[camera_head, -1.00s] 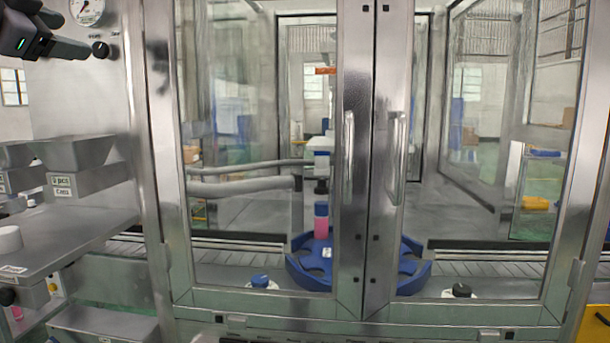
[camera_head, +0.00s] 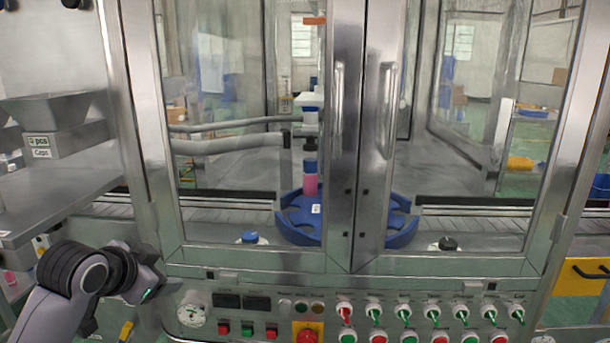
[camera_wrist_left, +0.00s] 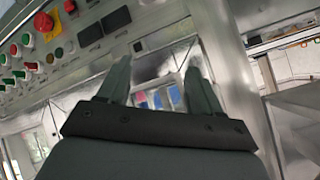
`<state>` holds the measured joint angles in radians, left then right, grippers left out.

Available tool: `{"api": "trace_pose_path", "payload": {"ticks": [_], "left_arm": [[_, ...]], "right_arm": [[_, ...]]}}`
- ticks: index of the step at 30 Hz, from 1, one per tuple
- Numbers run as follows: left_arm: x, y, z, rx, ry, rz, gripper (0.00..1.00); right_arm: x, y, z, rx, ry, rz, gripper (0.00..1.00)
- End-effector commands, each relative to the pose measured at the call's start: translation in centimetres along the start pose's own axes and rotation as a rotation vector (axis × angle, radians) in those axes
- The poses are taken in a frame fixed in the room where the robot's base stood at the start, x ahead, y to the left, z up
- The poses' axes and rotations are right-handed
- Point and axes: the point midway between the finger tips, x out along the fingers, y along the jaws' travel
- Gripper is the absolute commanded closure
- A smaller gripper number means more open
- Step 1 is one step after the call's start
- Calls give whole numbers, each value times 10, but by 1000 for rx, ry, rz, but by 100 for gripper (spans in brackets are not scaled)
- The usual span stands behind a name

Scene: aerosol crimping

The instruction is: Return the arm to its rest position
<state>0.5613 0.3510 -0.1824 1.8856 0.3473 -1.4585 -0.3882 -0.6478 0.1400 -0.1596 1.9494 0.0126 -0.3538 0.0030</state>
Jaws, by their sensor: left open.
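My left arm (camera_head: 75,290) comes in at the lower left of the head view, bent in front of the machine's lower left side. Its fingers are not clear there. In the left wrist view my left gripper (camera_wrist_left: 158,72) shows two fingers spread apart with nothing between them. The machine's panel and frame lie beyond the fingers. My right gripper is not in view.
The machine's glass doors (camera_head: 345,130) are closed. Behind them a blue rotary holder (camera_head: 300,222) carries a pink bottle (camera_head: 310,183). A control panel (camera_head: 270,307) with buttons and switches is below. A metal shelf (camera_head: 60,200) stands at the left.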

Motion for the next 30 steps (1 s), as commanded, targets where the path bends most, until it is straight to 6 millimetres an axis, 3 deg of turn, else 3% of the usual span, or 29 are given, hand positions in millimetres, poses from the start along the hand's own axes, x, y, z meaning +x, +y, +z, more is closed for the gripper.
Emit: {"api": "trace_pose_path", "payload": {"ticks": [1,8,15,21,30], "left_arm": [[4,22,20,-20,-29,26,35],[1,102,97,-129,-153,102,35],[-29,174,171,-261,-294,158,35],[-70,221,223,-374,-420,181,35],[-126,261,274,-509,-569,173,35]], "right_arm": [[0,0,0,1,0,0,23],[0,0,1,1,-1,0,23],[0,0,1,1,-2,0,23],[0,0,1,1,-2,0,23],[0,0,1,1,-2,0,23]]}}
